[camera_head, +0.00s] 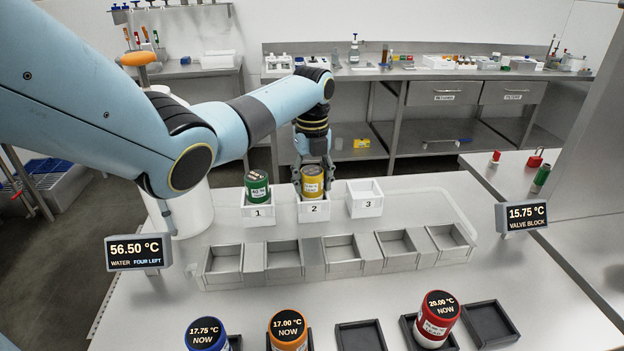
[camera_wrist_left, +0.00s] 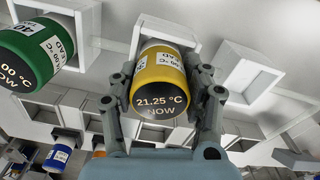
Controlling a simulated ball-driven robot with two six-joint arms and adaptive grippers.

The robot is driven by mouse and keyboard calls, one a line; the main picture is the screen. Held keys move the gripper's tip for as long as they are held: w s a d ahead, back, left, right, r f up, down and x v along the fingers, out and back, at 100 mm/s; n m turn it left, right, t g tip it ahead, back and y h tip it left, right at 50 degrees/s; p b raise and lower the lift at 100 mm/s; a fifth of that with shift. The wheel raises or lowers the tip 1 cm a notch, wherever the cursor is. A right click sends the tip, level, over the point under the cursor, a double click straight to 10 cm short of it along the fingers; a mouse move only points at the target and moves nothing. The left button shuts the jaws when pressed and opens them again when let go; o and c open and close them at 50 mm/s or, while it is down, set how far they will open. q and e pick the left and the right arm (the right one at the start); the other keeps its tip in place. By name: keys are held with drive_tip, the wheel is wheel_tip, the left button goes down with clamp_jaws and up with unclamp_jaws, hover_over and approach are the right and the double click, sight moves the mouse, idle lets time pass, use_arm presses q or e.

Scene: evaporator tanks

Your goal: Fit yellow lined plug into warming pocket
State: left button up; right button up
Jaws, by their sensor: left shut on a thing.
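The yellow plug (camera_head: 313,181) stands upright at white holder 2 (camera_head: 313,212), its lower end at or inside the opening. Its dark top reads 21.25 °C in the left wrist view (camera_wrist_left: 160,85). My left gripper (camera_head: 314,172) comes from above and is shut on the plug's sides, one finger on each side in the wrist view (camera_wrist_left: 162,98). A row of square metal pockets (camera_head: 341,248) lies in front of the holders, and those seen in the head view look empty. No label tells which is the warming pocket. My right gripper is not in view.
A green plug (camera_head: 257,187) stands in holder 1 (camera_head: 257,212), close beside. Holder 3 (camera_head: 365,199) is empty. Blue (camera_head: 206,337), orange (camera_head: 288,331) and red (camera_head: 436,319) plugs stand in front. Displays read 56.50 °C (camera_head: 139,252) and 15.75 °C (camera_head: 523,216).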

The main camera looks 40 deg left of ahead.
use_arm(q)
drive_tip(key=shift+f, duration=0.15)
drive_tip(key=o, duration=1.3)
drive_tip(key=shift+o, duration=0.2)
wheel_tip(320, 180, up, 12)
drive_tip(key=shift+r+b, duration=0.2)
drive_tip(key=shift+b, duration=0.35)
drive_tip(key=shift+f, duration=0.1)
